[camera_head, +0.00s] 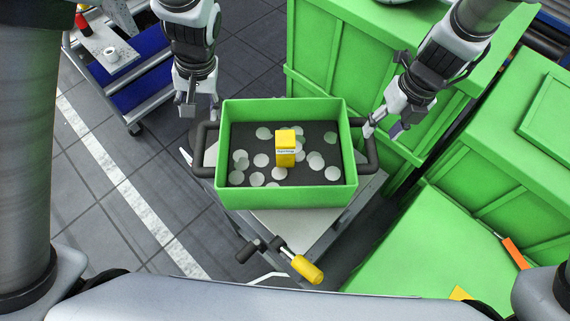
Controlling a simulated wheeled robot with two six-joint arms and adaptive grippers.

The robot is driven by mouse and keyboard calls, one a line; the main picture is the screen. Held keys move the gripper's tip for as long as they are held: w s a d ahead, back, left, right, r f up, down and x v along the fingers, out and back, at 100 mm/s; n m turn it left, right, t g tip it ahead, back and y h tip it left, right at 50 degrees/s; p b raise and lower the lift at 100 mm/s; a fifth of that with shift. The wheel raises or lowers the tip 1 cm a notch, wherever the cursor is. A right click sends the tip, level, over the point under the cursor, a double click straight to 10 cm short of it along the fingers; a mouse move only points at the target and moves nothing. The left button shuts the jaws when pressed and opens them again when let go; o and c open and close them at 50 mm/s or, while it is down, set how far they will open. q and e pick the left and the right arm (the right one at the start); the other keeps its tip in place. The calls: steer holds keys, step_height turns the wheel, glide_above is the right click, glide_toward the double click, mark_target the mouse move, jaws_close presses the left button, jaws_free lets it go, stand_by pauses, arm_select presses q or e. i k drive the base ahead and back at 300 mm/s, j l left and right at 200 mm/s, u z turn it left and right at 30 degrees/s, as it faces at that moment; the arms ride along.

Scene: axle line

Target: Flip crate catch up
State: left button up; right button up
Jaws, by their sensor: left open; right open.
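A green crate (287,196) stands on a grey stand, with a black handle on its left side (203,150) and one on its right side (372,150). It holds flat pale discs and a yellow box (286,153). A lever with a yellow grip (308,270) sticks out below the crate's near side; I cannot tell whether it is the catch. My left gripper (201,108) is open by the crate's far left corner, near the left handle. My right gripper (371,122) is open at the right handle; I cannot tell whether it touches it.
Large green crates (345,60) fill the right side close to my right arm. A blue and grey trolley (130,85) stands at the upper left. A short black handle (250,250) shows beside the yellow-gripped lever. The tiled floor on the left is clear.

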mark_target(308, 270)
steer(key=k+j, duration=0.25)
steer(key=k, duration=0.25)
steer(key=k+j, duration=0.25)
steer(key=k, duration=0.2)
